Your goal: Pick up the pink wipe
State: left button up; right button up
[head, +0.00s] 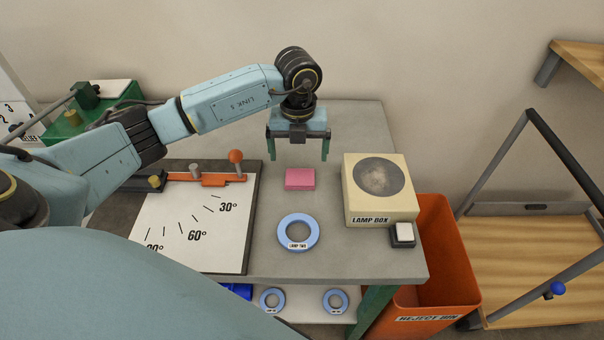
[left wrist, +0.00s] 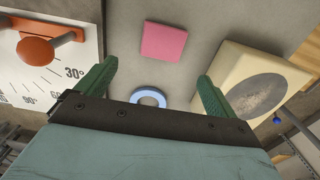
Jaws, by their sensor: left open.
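The pink wipe (head: 300,179) is a flat pink block lying on the grey table top, between the angle board and the lamp box. My left gripper (head: 298,158) is open and empty, pointing down above the table just behind the wipe in the head view. In the left wrist view the wipe (left wrist: 164,42) lies beyond the two green fingertips (left wrist: 158,72), roughly centred between them and apart from both. My right gripper is not in view.
The cream lamp box (head: 380,190) stands right of the wipe. A blue ring (head: 314,233) lies in front of it. The angle board (head: 190,228) with an orange-knobbed lever (head: 236,157) is at left. An orange reject bin (head: 440,255) stands beyond the table's right edge.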

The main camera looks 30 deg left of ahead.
aim_at(300, 178)
pick_arm(q)
jog(key=f, duration=0.8)
jog(key=shift+w+f, duration=0.25)
jog(key=shift+f, duration=0.05)
jog(key=c, duration=1)
jog(key=shift+r, duration=5.1)
jog(key=shift+c, duration=0.2)
